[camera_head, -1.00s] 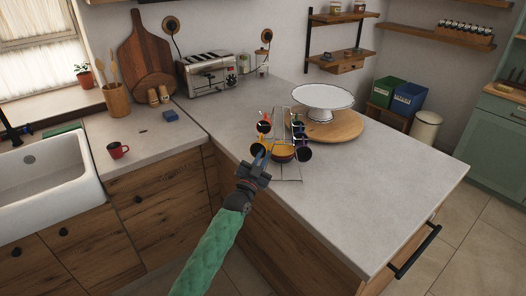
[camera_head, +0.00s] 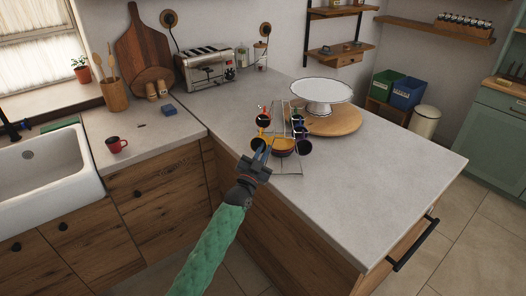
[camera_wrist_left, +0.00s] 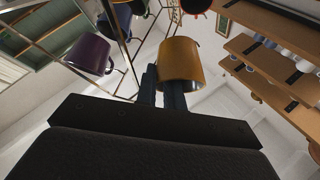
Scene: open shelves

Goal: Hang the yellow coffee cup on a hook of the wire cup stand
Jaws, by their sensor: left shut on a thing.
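The yellow coffee cup (camera_head: 257,144) is at the tips of my left gripper (camera_head: 263,154), at the left side of the wire cup stand (camera_head: 287,168). In the left wrist view the cup (camera_wrist_left: 182,62) is right at the fingertips (camera_wrist_left: 162,85), close to the stand's thin wires. The gripper is shut on the cup; the exact grip is partly hidden. Several dark and coloured cups hang on the stand, including a purple cup (camera_wrist_left: 88,53). I cannot tell whether the yellow cup touches a hook. My right gripper is out of view.
An orange-yellow bowl-like thing (camera_head: 282,146) is at the stand. A white cake stand (camera_head: 320,92) on a round wooden board (camera_head: 335,122) is behind right. A red mug (camera_head: 116,145) is on the left counter. The front right counter (camera_head: 380,190) is clear.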

